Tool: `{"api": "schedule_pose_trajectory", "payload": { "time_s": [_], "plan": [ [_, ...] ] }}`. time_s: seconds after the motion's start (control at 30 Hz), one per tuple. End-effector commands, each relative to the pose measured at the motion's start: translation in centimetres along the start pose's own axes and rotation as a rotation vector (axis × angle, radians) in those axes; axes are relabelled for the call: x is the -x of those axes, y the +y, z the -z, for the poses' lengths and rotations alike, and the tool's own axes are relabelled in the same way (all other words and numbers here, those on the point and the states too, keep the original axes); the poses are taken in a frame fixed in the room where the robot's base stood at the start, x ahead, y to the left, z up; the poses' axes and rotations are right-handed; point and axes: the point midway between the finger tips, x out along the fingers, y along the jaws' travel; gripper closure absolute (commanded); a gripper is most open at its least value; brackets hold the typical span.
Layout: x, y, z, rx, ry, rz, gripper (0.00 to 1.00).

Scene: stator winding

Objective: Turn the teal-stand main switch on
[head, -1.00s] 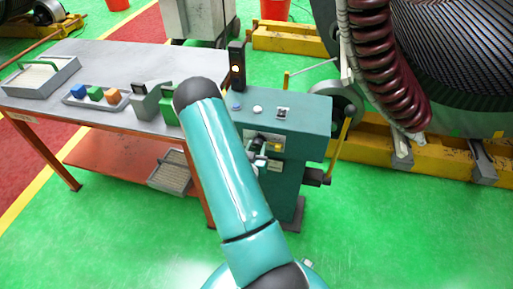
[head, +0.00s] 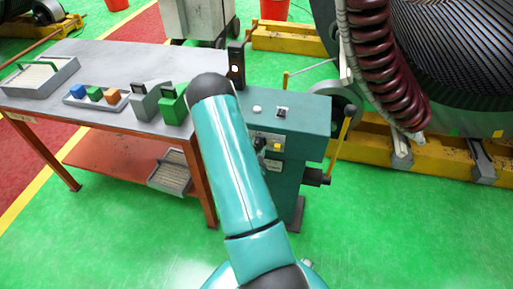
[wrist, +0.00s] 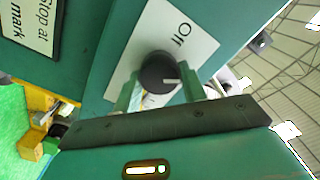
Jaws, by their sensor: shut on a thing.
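The teal stand (head: 305,115) is right of the table in the head view, with a light plate and dark knob (head: 260,143) on its front, partly behind my arm. In the wrist view the main switch is a round dark knob (wrist: 157,70) on a white plate (wrist: 190,45) marked "Off". A white mark on the knob points right, away from the word "Off". My gripper (wrist: 160,80) is at the knob, one green finger on each side, shut on it. The lower part of the plate is hidden by my gripper.
A "Stop at mark" sign (wrist: 30,25) is beside the switch. A table (head: 110,65) with coloured blocks is to the left. Green floor is clear in front.

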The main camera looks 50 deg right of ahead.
Motion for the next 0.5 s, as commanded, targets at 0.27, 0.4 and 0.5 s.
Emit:
{"api": "schedule_pose_trajectory", "payload": {
  "time_s": [0.27, 0.4, 0.5],
  "plan": [
    [0.16, 0.13, -0.02, -0.258, -0.001, -0.002, 0.81],
    [0.17, 0.14, -0.05, -0.37, -0.002, -0.002, 0.81],
    [0.17, 0.17, -0.06, -0.438, -0.001, -0.003, 0.81]
  ]
}}
